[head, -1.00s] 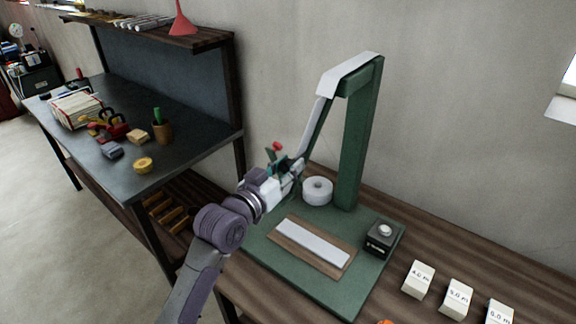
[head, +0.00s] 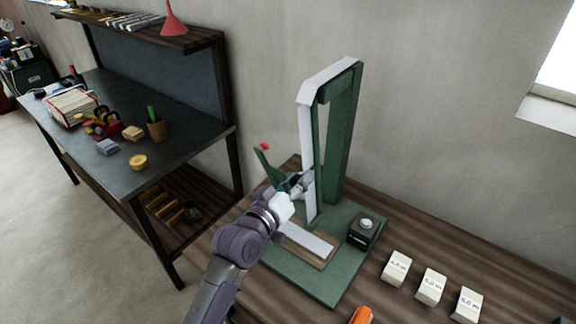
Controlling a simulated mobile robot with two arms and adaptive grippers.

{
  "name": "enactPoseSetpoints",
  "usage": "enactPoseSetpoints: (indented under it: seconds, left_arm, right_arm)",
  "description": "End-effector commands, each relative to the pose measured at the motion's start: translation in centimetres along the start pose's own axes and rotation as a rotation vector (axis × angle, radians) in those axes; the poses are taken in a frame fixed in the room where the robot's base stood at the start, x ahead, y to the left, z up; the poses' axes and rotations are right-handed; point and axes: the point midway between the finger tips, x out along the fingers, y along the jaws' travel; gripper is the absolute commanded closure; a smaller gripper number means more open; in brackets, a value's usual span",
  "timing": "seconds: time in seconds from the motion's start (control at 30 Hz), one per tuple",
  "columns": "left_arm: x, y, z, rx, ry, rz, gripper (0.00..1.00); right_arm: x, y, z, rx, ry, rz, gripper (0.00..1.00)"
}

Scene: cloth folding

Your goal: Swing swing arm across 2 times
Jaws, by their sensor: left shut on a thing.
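A green stand (head: 340,135) rises from a green base plate (head: 330,285) on the wooden bench. A pale, narrow swing arm (head: 306,145) hangs from the stand's top in front of the post, its lower end near a flat board (head: 318,258) with a white strip (head: 308,240). My left gripper (head: 304,184) is shut on the swing arm's lower part; the fingertips are partly hidden and the exact contact is unclear. A small green bar with a red tip (head: 264,147) stands just left of the gripper. My right gripper is not in view.
A dark block with a white knob (head: 363,232) sits on the base plate's right. Several white labelled blocks (head: 397,267) line the bench (head: 440,225), and an orange object (head: 361,315) lies at its front. A cluttered dark table (head: 110,170) stands left.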

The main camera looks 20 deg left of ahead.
Motion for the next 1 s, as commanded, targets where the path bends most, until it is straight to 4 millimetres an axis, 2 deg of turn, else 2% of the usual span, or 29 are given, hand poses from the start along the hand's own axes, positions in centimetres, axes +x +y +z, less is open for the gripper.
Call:
enactPoseSetpoints:
  seconds: [0.03, 0.3, 0.87, 0.9, 1.0]
  left_arm:
    - [-0.1, 0.8, -0.2, -0.037, -0.001, -0.001, 1.0]
    - [-0.1, 2.5, 0.7, -0.152, -0.005, -0.002, 1.0]
    - [-0.1, 3.1, 1.1, -0.19, -0.006, 0.001, 1.0]
    - [-0.1, 3.1, 1.1, -0.19, -0.006, 0.001, 0.64]
    - [-0.1, 3.0, 1.1, -0.189, -0.006, 0.001, 0.47]
  right_arm:
    - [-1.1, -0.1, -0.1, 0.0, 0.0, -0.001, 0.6]
    - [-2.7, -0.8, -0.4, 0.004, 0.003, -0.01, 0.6]
    - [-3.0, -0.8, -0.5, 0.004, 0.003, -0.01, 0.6]
    - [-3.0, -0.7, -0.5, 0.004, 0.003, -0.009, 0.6]
    - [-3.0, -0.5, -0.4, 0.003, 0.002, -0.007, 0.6]
